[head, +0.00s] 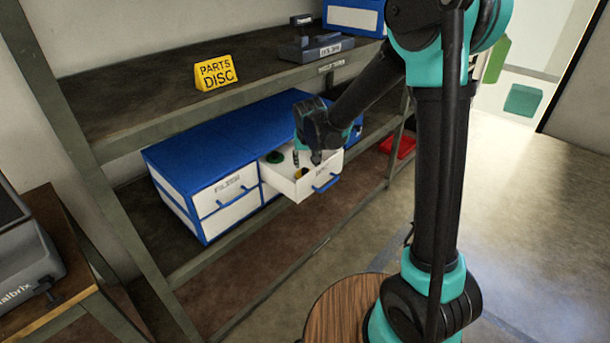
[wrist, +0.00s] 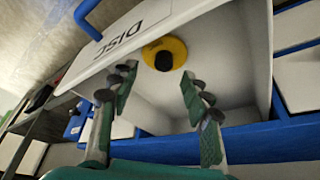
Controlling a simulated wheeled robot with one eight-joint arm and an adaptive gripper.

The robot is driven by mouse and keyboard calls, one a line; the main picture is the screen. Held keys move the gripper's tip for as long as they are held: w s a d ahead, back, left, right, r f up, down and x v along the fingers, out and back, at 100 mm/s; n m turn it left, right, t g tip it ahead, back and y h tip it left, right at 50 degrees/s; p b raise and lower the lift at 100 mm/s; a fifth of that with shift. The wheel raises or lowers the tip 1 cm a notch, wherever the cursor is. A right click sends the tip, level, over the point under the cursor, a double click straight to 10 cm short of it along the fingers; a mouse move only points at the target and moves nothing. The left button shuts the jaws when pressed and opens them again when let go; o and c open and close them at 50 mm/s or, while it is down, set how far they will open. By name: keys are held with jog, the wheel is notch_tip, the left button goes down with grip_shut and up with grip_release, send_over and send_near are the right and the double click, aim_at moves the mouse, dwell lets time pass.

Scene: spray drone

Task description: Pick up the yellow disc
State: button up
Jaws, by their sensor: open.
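The yellow disc (wrist: 177,46) with a dark round centre lies in an open white drawer (wrist: 230,75) near its front wall, which is labelled DISC. In the head view a small part of the yellow disc (head: 299,174) shows below my gripper. My gripper (wrist: 158,83) is open and empty in the wrist view, its two green-padded fingers apart and the disc seen beyond the gap between the tips. In the head view my gripper (head: 306,158) reaches down over the drawer; its fingers are partly hidden.
The drawer belongs to a blue cabinet (head: 215,135) on a shelf. A shelf board with a yellow PARTS DISC sign (head: 215,73) runs above. A red tray (head: 398,146) sits to the right.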

aim_at(305, 170)
jog(key=x, duration=0.3)
jog(key=shift+w+a+f, duration=0.25)
jog(key=shift+a+f, duration=0.05)
jog(key=shift+w+f, duration=0.25)
jog(key=shift+f, duration=0.4)
grip_shut()
